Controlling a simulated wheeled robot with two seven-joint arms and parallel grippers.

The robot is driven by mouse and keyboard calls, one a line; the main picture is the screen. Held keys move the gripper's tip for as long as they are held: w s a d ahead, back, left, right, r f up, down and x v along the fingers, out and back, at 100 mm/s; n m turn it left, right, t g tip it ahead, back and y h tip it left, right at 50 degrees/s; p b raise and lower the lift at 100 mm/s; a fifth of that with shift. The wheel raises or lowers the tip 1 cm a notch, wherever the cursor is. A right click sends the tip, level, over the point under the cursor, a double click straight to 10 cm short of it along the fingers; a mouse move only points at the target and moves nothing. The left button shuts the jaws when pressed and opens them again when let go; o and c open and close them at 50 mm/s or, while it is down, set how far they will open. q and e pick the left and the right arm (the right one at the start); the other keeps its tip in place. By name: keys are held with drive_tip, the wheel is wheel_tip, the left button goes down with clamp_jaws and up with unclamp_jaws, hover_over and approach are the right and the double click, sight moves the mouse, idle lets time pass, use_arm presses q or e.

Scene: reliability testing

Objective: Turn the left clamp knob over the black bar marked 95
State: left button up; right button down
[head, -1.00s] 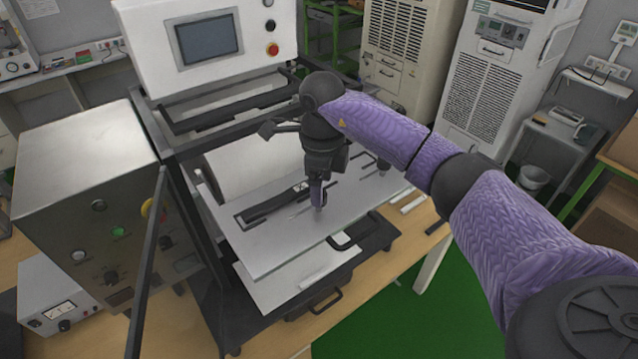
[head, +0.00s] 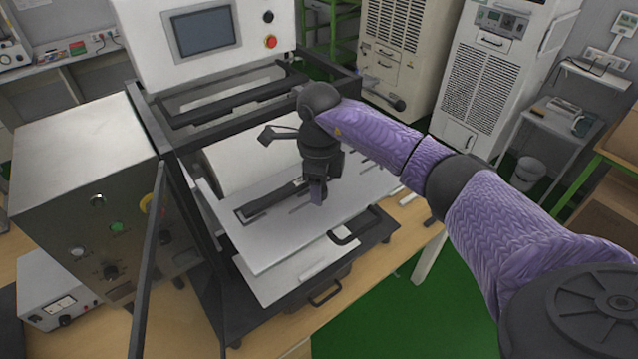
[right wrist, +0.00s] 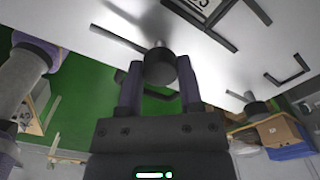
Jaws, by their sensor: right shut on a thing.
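My right gripper (head: 317,196) points straight down over the light metal plate (head: 262,256) of the machine. In the right wrist view its two purple fingers (right wrist: 158,82) are shut on a dark round clamp knob (right wrist: 158,67), one on each side. The knob stands on a short metal post against the plate. In the head view the fingers hide this knob. A black bar (head: 262,206) lies on the plate to the left of the gripper. Part of a number label (right wrist: 200,4) shows at the top of the right wrist view. My left gripper is not in view.
A second dark knob (right wrist: 256,106) stands apart at the right in the right wrist view. A black handle (head: 356,228) is on the plate's front edge. The machine's dark frame post (head: 147,260) and a grey control box (head: 85,180) stand at the left.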

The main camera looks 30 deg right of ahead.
drive_tip(key=m, duration=0.8)
drive_tip(key=shift+w+r+m, duration=0.1)
drive_tip(key=shift+m, duration=0.2)
drive_tip(key=m+p, duration=0.1)
drive_tip(key=m, duration=0.8)
drive_tip(key=shift+p, duration=0.4)
drive_tip(key=shift+m, duration=0.3)
drive_tip(key=shift+c, duration=1.3)
unclamp_jaws()
